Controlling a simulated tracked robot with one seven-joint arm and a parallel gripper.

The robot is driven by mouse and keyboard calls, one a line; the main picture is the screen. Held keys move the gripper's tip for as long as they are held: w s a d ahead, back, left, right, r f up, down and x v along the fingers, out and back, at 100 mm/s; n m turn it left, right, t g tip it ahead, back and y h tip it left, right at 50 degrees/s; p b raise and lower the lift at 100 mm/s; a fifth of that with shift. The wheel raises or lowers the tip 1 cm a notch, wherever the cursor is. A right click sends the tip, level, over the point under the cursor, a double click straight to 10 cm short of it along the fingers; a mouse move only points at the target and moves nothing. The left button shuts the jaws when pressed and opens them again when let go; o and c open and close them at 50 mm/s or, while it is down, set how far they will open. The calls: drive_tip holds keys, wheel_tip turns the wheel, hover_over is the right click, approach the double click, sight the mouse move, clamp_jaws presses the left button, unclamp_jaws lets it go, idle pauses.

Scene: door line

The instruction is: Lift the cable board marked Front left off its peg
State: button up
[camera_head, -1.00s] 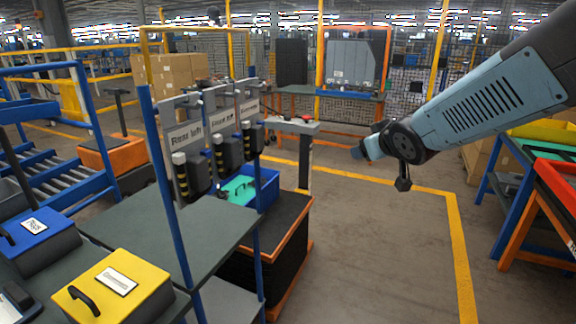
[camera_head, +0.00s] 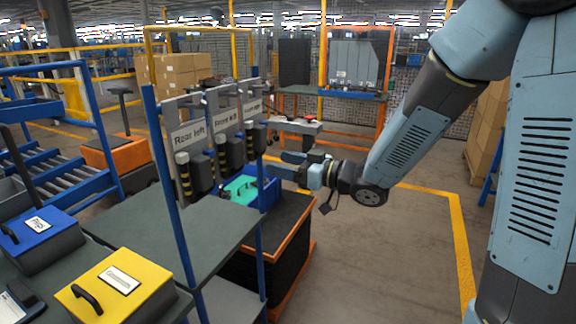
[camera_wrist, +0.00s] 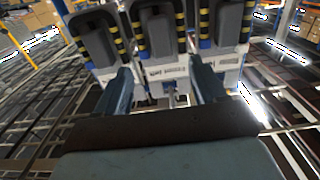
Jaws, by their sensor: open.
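The cable board marked Front left (camera_head: 228,121) hangs in the middle of a row on the rack, between the Rear left board (camera_head: 188,134) and a third board (camera_head: 253,106) whose label is partly hidden. Each has a dark body with yellow-black striped parts. My gripper (camera_head: 274,164) is to the right of the row, pointing left at it, open and empty. In the wrist view the picture is upside down; the Front left board (camera_wrist: 168,72) lies ahead, between the open fingers (camera_wrist: 163,88) and apart from them. Its peg is not clear.
A blue bin (camera_head: 268,195) with a turquoise case (camera_head: 240,188) stands below my gripper. A blue rack post (camera_head: 170,190) rises in front of the boards. A yellow box (camera_head: 135,290) and blue box (camera_head: 45,238) are front left. The right floor is clear.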

sight(240, 147)
drive_tip(key=x, duration=1.2)
drive_tip(key=shift+w+a, duration=0.2)
drive_tip(key=shift+a, duration=0.05)
clamp_jaws()
drive_tip(key=shift+r, duration=0.1)
drive_tip(key=shift+r, duration=0.2)
drive_tip(key=shift+r, duration=0.85)
drive_tip(key=v, duration=1.3)
idle(1.4)
